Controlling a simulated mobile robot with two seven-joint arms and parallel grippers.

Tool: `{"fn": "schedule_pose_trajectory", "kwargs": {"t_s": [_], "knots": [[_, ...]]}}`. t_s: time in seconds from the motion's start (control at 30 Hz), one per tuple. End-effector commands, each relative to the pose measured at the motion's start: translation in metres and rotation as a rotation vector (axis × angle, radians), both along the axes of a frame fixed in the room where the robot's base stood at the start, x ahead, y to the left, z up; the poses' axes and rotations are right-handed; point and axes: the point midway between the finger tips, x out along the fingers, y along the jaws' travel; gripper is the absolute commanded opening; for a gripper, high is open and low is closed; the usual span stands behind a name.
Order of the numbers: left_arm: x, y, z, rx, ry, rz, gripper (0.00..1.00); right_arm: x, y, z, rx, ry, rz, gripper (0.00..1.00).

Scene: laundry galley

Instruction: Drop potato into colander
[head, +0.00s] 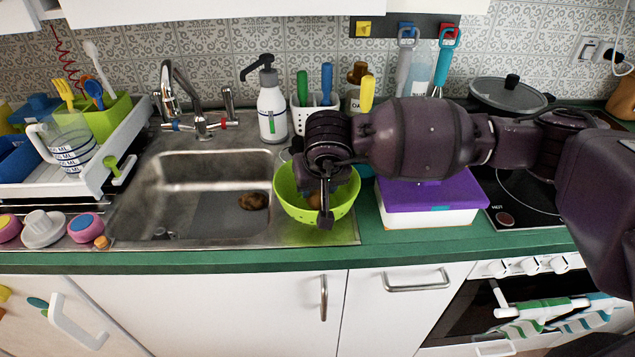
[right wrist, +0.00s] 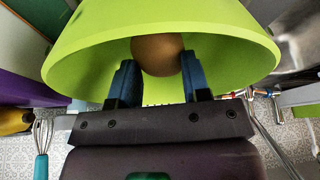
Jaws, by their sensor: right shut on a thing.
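The colander (head: 285,195) is a bright green bowl on the right edge of the sink. In the right wrist view its green wall (right wrist: 85,60) surrounds the fingers. My right gripper (head: 324,205) points down inside the colander. The brown potato (right wrist: 158,53) is between its two blue fingers, and the gripper is shut on it. In the head view the potato (head: 314,200) is mostly hidden behind the gripper. Whether it touches the colander's bottom I cannot tell. A second brown potato (head: 253,201) lies in the sink. My left gripper is not in view.
The metal sink (head: 190,205) with its faucet (head: 183,95) is left of the colander. A purple-lidded box (head: 430,194) stands close on the right. A soap bottle (head: 271,105) and a utensil holder (head: 315,112) stand behind. A dish rack (head: 120,150) is at left.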

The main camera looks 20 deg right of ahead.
Motion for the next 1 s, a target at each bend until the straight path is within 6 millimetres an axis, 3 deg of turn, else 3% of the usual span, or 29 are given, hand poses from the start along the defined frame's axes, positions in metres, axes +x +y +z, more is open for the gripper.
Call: {"fn": "schedule_pose_trajectory", "kwargs": {"t_s": [0.33, 0.37, 0.53, 0.93, 1.0], "knots": [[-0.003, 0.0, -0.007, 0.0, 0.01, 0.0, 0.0, 0.0, 0.0, -0.008, 0.0, 0.0, 0.001, 0.17], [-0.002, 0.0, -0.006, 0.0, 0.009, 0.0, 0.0, 0.0, 0.0, -0.007, 0.0, -0.001, 0.001, 0.48], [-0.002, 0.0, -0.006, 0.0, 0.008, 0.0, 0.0, 0.0, 0.0, -0.006, 0.0, -0.001, 0.0, 0.73], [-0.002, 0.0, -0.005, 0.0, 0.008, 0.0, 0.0, 0.0, 0.0, -0.007, 0.0, 0.0, 0.0, 0.73], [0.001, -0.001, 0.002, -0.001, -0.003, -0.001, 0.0, -0.003, 0.001, 0.004, 0.0, -0.003, 0.002, 0.73]]}}
